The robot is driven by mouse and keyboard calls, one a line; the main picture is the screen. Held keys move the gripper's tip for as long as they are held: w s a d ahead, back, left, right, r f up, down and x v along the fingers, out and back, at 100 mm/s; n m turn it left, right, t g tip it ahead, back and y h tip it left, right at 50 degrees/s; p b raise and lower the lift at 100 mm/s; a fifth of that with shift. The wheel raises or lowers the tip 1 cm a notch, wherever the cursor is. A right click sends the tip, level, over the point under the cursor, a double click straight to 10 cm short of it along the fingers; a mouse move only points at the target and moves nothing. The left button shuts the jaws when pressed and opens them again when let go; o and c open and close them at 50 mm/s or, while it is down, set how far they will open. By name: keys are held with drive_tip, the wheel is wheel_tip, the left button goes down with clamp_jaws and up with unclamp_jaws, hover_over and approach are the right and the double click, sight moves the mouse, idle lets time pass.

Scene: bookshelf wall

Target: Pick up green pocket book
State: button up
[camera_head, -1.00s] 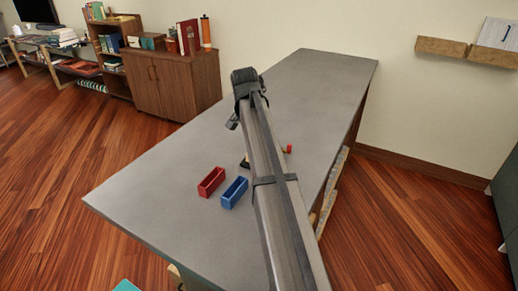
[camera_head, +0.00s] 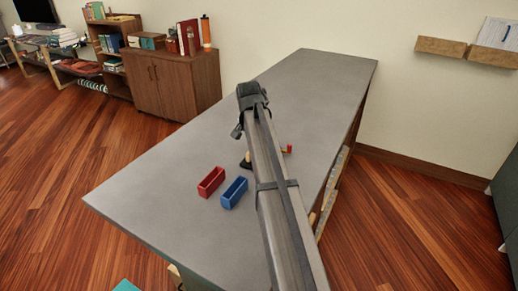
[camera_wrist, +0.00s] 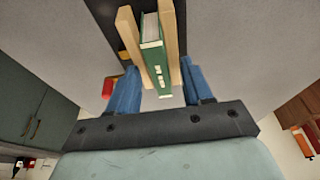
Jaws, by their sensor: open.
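The green pocket book (camera_wrist: 155,65) shows in the wrist view with its spine toward the camera and white marks on it. It stands between two light wooden uprights (camera_wrist: 131,40) of a holder with a dark part beside it. My gripper (camera_wrist: 160,68) is open, with one blue finger on each side of the book and uprights. I cannot tell whether the fingers touch anything. In the head view my arm hides the book and gripper; only a dark bit of the holder (camera_head: 245,161) shows beside it.
A red box (camera_head: 211,182) and a blue box (camera_head: 234,193) stand on the grey table (camera_head: 160,170), left of my arm. A small red object (camera_head: 287,149) shows right of it. The table's far end is clear. A wooden cabinet (camera_head: 175,85) stands behind.

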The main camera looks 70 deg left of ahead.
drive_tip(key=shift+f, duration=0.15)
drive_tip(key=shift+c, duration=0.3)
clamp_jaws()
wheel_tip(320, 180, up, 9)
drive_tip(key=s+d+n, duration=0.1)
drive_tip(key=s+d, duration=0.1)
drive_tip(key=s, duration=1.1)
drive_tip(key=s+d+f+m, duration=0.1)
drive_tip(key=s+d, duration=0.4)
drive_tip(key=d, duration=0.2)
drive_tip(key=shift+d, duration=0.35)
